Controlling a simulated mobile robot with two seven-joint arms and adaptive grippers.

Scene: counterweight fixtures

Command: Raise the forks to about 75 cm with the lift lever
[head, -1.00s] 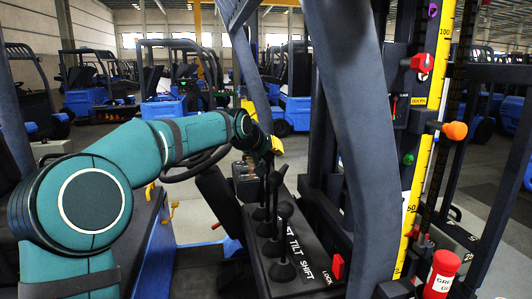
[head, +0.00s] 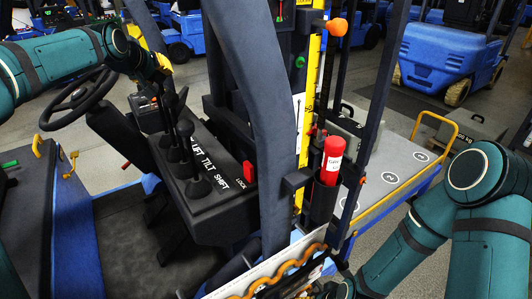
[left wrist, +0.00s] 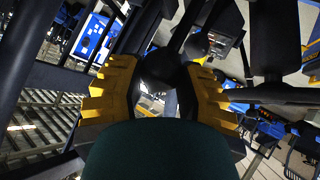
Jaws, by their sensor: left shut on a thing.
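In the head view my left gripper (head: 160,68), with yellow fingers, is at the top of the far end of the lever row. In the left wrist view its yellow fingers close on a dark round knob (left wrist: 165,68). This appears to be the lift lever's knob, but the gripper partly hides it. The lever console (head: 210,217) reads LIFT, TILT and SHIFT. The shift lever (head: 186,128) stands free nearest me. A yellow height scale (head: 316,75) runs up the mast. The forks cannot be made out. My right arm enters at right; its gripper cannot be made out.
A red lock tab (head: 249,173) is on the console's right. A dark pillar (head: 250,80) stands between console and mast. A red cylinder (head: 331,158) stands beside the scale. A steering wheel (head: 78,103) lies below my left arm. Blue forklifts (head: 445,60) stand behind.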

